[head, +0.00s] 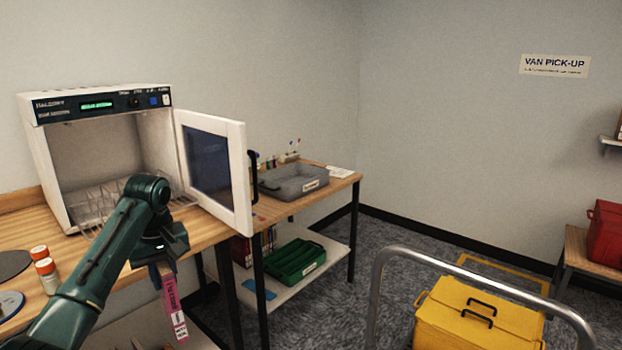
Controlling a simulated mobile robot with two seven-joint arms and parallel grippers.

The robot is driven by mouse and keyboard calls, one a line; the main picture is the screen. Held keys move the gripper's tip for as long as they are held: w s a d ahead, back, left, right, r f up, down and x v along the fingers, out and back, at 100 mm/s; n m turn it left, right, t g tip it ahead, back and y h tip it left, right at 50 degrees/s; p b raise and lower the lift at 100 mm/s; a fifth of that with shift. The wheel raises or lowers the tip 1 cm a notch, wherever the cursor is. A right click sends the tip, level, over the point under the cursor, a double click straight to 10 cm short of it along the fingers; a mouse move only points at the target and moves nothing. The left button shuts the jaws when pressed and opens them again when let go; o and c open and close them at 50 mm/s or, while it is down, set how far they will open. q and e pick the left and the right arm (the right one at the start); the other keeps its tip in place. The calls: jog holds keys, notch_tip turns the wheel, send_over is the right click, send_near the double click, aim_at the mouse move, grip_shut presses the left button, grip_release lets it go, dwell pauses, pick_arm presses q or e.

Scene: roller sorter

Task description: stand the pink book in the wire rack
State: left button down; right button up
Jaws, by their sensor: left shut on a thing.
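The pink book (173,308) hangs upright below my left gripper (163,272), just in front of the wooden bench's front edge. My left gripper is shut on the book's upper end. The wire rack (92,203) stands inside the open white cabinet at the left. My arm hides part of the rack's right side. The book is in front of the rack and lower, apart from it. I cannot tell whether the rack's slots hold anything. My right gripper is not in view.
The white cabinet's door (243,180) stands open to the right of my left gripper. Orange-capped bottles (48,276) stand on the bench at the left. A grey tray (293,181) lies on the table behind the door, and a green crate (294,260) sits on its lower shelf.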

pick_arm(q)
jog(key=s+d+r+m+p, duration=0.4)
jog(key=s+d+r+p, duration=0.15)
jog(key=d+r, duration=0.35)
jog(key=s+d+f+m+p, duration=0.1)
jog(key=s+f+m+p, duration=0.1)
jog(key=s, duration=1.4)
jog(key=shift+d+f+m+h+p, duration=0.15)
jog(key=shift+d+m+h+p, duration=0.2)
jog(key=shift+m+p, duration=0.65)
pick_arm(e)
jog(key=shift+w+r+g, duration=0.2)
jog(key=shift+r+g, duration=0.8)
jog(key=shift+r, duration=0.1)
